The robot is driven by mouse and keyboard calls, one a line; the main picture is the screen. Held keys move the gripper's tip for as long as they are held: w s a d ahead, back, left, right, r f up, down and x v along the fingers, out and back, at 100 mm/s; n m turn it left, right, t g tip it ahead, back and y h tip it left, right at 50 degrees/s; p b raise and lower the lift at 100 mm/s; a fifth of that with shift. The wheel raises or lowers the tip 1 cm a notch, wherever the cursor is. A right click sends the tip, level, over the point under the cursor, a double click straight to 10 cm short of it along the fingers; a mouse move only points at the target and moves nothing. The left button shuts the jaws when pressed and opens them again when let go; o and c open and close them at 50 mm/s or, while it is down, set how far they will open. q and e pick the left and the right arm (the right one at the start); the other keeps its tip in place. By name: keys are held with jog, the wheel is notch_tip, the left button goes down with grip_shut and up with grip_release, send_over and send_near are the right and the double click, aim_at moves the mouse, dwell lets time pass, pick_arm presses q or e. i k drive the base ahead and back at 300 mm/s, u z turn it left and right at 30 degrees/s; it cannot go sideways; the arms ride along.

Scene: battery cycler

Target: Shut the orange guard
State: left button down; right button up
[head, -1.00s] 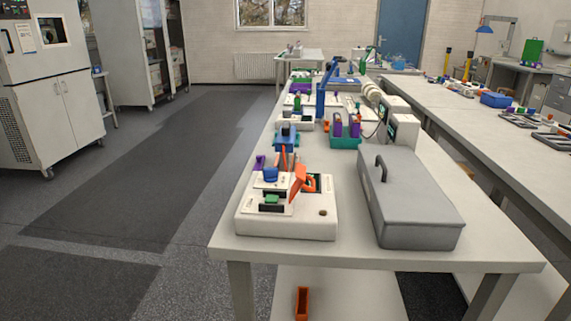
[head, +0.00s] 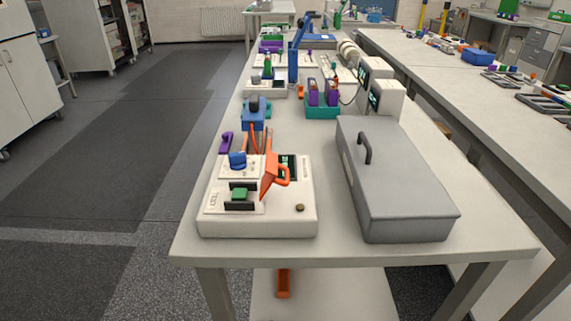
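The orange guard (head: 269,176) is on the white battery cycler (head: 258,222) near the front left of the table. The guard stands up at a tilt, with a loop handle on its right side, so it looks open. In front of it to the left, a green block (head: 240,194) sits between dark contacts on a pale plate. A blue knob (head: 237,160) is behind that block. A dark panel with green marks shows behind the guard's handle. Neither of my grippers is in view.
A large grey case (head: 395,185) with a dark handle lies right of the cycler, with a narrow gap between. Blue, purple and green items stand behind on the table (head: 345,250). An orange part (head: 283,283) lies on the lower shelf. Floor is free to the left.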

aim_at(272, 165)
jog(key=k, duration=0.45)
jog(key=z, duration=1.05)
jog(key=i, duration=0.65)
jog(key=u, duration=1.55)
